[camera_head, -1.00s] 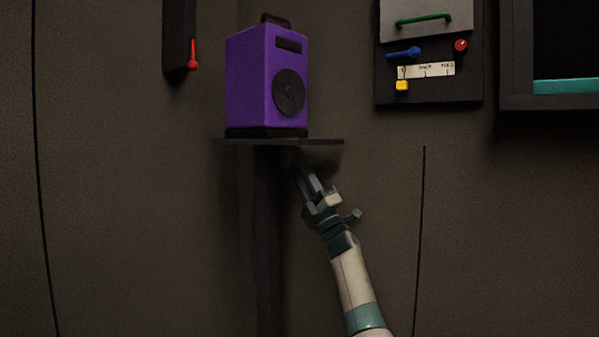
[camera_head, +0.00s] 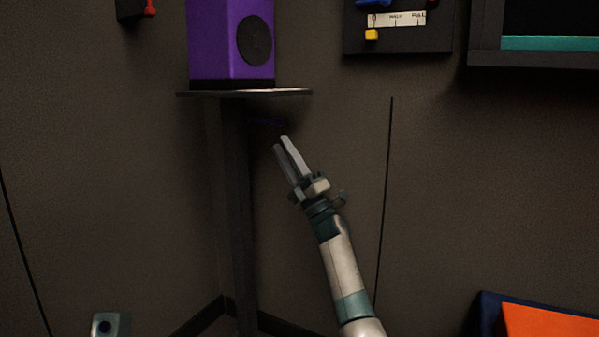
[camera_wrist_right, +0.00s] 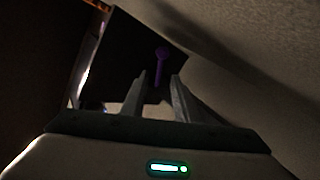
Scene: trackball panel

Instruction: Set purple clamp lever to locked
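The purple clamp lever (camera_wrist_right: 161,62) shows in the right wrist view as a thin stem with a round knob at its upper end, against a dark panel (camera_wrist_right: 125,60). In the head view it is only a faint purple streak (camera_head: 267,121) in shadow under the shelf. My right gripper (camera_head: 282,141) is below and right of that streak, pointing up and left. In the right wrist view its fingers (camera_wrist_right: 159,88) are apart and empty, with the lever beyond them, seen through the gap. Its distance from the lever is hard to tell.
A dark shelf (camera_head: 290,92) on a post carries a purple speaker-like box (camera_head: 212,45) above the gripper. A dark panel (camera_head: 430,38) with a yellow knob (camera_head: 371,35) hangs at right. An orange surface (camera_head: 550,322) is low right.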

